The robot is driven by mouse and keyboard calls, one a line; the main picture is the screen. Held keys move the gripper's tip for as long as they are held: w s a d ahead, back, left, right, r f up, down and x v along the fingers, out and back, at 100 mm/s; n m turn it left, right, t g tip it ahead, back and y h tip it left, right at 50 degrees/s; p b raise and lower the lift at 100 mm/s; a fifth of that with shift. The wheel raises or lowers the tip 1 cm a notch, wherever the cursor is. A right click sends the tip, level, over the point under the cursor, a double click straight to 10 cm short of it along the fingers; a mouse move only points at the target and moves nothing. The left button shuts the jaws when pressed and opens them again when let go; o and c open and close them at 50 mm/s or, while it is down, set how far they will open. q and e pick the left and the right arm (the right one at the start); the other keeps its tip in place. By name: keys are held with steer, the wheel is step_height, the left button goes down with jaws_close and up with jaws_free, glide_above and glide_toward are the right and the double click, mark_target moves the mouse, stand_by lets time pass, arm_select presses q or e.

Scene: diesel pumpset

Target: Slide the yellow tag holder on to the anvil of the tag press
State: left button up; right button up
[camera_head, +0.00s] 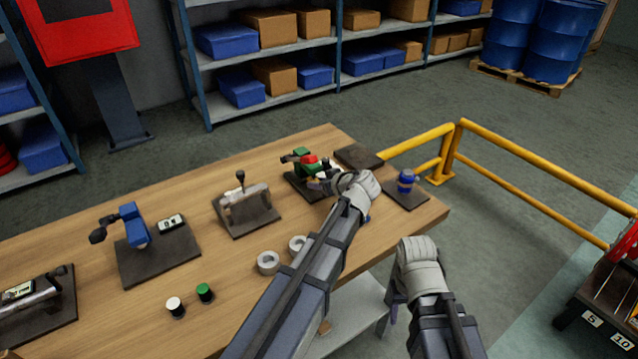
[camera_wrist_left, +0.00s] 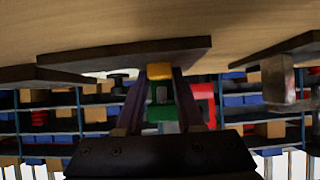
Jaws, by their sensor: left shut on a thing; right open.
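The tag press (camera_head: 303,160), green with a red part, stands on a dark plate near the far edge of the wooden bench. My left gripper (camera_head: 322,184) is low over that plate, close against the press. In the left wrist view, which shows the bench at the top, the yellow tag holder (camera_wrist_left: 160,71) sits between the fingertips of the left gripper (camera_wrist_left: 158,82). Green of the press (camera_wrist_left: 186,104) shows behind the fingers. I cannot tell whether the holder touches the anvil; the head view hides both. My right gripper (camera_head: 391,305) is open and empty, beyond the bench's front edge.
A grey lever device (camera_head: 248,205), a blue press (camera_head: 132,224), two grey rings (camera_head: 268,262) and two small capped pieces (camera_head: 205,292) stand on the bench. A blue pot (camera_head: 406,181) stands on a plate at the right. A yellow rail (camera_head: 530,170) runs behind.

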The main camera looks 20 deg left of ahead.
arm_select(q)
steer(key=o, duration=1.1)
steer(key=shift+s+r, duration=0.1)
steer(key=shift+p+v, duration=1.65)
steer(key=shift+v, duration=1.3)
